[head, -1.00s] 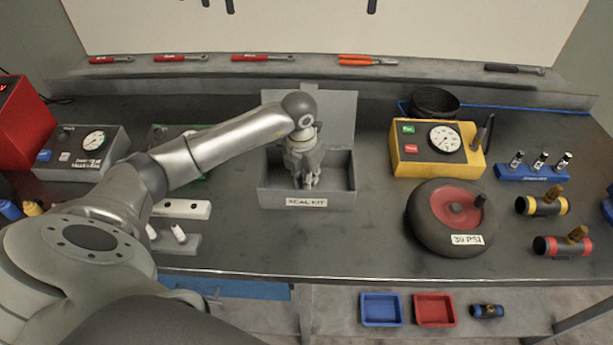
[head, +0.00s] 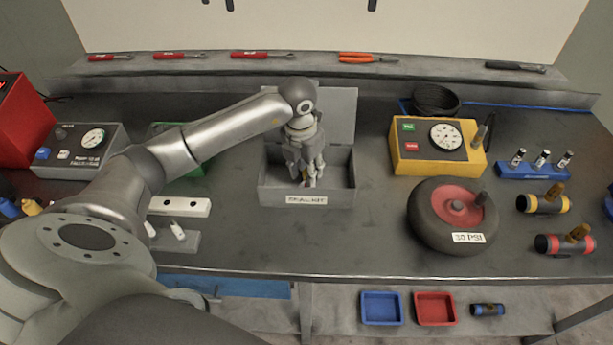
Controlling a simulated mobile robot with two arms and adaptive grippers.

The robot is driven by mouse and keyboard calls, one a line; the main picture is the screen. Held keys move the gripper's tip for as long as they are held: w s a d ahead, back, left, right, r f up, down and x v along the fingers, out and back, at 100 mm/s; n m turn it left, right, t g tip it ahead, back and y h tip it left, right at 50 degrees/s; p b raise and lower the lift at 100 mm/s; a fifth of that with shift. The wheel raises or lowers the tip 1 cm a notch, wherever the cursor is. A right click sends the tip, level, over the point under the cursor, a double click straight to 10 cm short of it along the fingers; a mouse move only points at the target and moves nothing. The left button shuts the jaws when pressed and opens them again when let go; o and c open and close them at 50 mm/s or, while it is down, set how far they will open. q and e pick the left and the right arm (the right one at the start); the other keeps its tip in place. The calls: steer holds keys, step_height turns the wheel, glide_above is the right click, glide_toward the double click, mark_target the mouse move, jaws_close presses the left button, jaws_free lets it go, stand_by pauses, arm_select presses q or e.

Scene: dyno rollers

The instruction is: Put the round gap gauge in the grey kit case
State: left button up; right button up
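The grey kit case (head: 271,197), labelled as a seal kit, stands on the bench with its lid raised at the back. The right part of the case floor looks empty. My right gripper is not in view.
A yellow gauge box (head: 409,164) and a wheel (head: 425,222) stand right of the case. A white block with holes (head: 180,206) lies to the left. The bench in front of the case is clear.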

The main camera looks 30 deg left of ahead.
arm_select(q)
step_height(320, 180, up, 10)
steer(key=s+b, duration=0.1)
steer(key=b, duration=0.1)
steer(key=shift+s+f, duration=0.15)
steer(key=shift+f, duration=0.1)
stand_by(0.9)
